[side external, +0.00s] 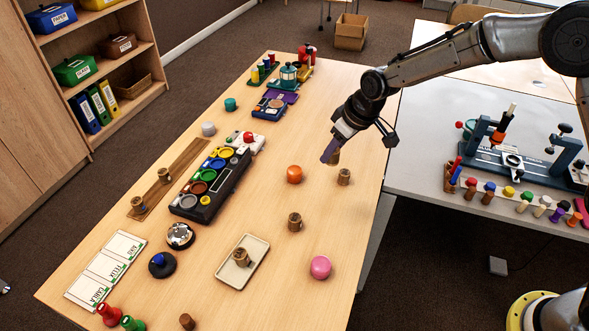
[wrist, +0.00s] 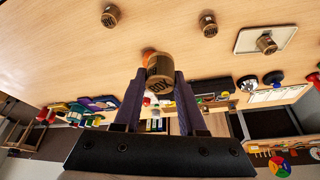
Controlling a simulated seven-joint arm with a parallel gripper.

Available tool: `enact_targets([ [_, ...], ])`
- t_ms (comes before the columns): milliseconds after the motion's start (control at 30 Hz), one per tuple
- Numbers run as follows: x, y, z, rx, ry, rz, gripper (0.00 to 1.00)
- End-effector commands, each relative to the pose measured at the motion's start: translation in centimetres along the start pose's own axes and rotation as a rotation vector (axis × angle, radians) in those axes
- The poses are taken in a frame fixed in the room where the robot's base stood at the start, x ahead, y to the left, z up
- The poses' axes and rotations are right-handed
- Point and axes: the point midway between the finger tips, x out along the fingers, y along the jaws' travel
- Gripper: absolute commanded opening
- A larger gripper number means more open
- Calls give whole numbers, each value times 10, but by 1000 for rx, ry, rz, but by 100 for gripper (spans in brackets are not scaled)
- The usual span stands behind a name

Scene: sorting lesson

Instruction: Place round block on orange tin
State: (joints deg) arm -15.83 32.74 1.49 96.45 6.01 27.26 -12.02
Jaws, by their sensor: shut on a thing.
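My gripper (side external: 331,155) is shut on a brown wooden round block (wrist: 160,70) with dark lettering on its side. In the wrist view the block sits between my two purple fingertips (wrist: 160,80). In the side view the block (side external: 335,158) is partly hidden by the fingers and appears to be held above the table. The orange tin (side external: 294,174) is small and round and stands on the table, left of and below my gripper in the side view. In the wrist view only a sliver of the orange tin (wrist: 148,52) shows behind the block.
Similar wooden blocks stand close by at the right (side external: 344,177) and nearer the camera (side external: 295,221); another lies on a cream tray (side external: 262,246). A pink tin (side external: 320,267) stands at the front right. A dark sorting tray (side external: 185,211) is at left. The table around the orange tin is bare.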

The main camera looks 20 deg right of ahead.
Motion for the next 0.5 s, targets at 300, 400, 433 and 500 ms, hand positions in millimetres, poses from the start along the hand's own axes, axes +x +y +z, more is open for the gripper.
enact_targets([
  [300, 36, 10, -31, 8, 2, 4, 0],
  [400, 50, 12, -45, 8, 2, 4, 0],
  [433, 55, 13, -49, 8, 2, 4, 0],
  [500, 64, 14, -58, 8, 3, 4, 0],
])
